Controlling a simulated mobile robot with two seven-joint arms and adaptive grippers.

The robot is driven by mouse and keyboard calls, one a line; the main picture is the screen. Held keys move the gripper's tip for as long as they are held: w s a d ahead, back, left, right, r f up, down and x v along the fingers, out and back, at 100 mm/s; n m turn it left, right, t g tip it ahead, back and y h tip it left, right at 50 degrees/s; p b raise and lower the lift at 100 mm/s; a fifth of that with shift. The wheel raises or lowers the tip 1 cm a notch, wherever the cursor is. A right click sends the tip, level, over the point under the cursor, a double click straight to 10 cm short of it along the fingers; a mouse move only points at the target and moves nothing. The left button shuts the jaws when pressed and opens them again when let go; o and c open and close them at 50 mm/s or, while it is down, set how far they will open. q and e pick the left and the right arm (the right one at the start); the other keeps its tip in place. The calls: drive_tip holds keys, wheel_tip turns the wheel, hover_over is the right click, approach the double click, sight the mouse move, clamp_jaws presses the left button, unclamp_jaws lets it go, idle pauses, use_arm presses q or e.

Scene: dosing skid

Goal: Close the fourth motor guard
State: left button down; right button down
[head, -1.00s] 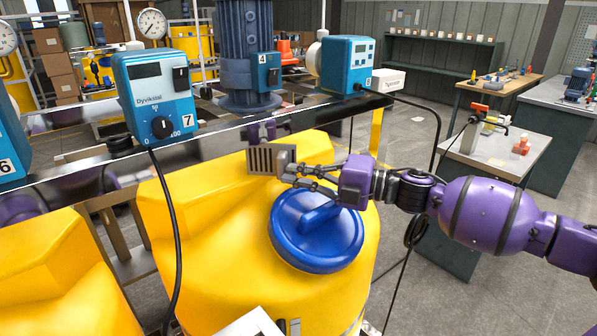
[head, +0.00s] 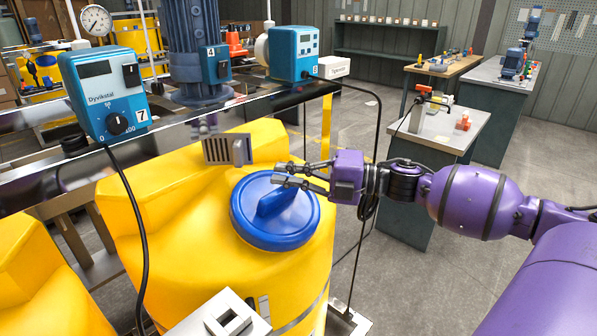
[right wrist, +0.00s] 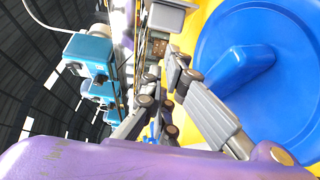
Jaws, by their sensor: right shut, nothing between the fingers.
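The blue motor (head: 194,50) marked 4 stands on the rail at upper left of centre in the head view. A grey slotted plate (head: 228,150), which looks like its guard, juts out in front of the rail below it, over the yellow tank. In the right wrist view a grey part at the top (right wrist: 168,17) seems to be the same plate. My right gripper (head: 277,174) is shut and empty, to the right of the plate and apart from it, above the blue tank lid. Its fingers also show in the right wrist view (right wrist: 178,70). My left gripper is out of view.
The blue lid (head: 275,225) with its raised handle lies close under my right gripper on the yellow tank (head: 170,240). Blue control boxes 7 (head: 105,92) and 8 (head: 293,53) flank the motor. A black cable hangs from box 7. Open floor lies right of the tank.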

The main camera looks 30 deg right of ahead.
drive_tip(key=s+a+r+m+t+h+p, duration=0.2)
drive_tip(key=s+a+m+t+h, duration=0.25)
drive_tip(key=a, duration=0.65)
drive_tip(key=w+h, duration=0.1)
drive_tip(key=w, duration=0.1)
drive_tip(key=w+m+h, duration=0.1)
drive_tip(key=w+h, duration=0.1)
drive_tip(key=w, duration=0.1)
drive_tip(key=w+f+m+h, duration=0.1)
drive_tip(key=w, duration=0.1)
drive_tip(key=shift+w, duration=0.2)
drive_tip(key=w, duration=0.1)
drive_tip(key=w+d, duration=0.1)
drive_tip(key=w+p, duration=0.1)
drive_tip(key=shift+w+d+f, duration=0.1)
drive_tip(key=shift+d, duration=0.15)
drive_tip(key=shift+w+d, duration=0.3)
drive_tip(key=shift+w, duration=0.1)
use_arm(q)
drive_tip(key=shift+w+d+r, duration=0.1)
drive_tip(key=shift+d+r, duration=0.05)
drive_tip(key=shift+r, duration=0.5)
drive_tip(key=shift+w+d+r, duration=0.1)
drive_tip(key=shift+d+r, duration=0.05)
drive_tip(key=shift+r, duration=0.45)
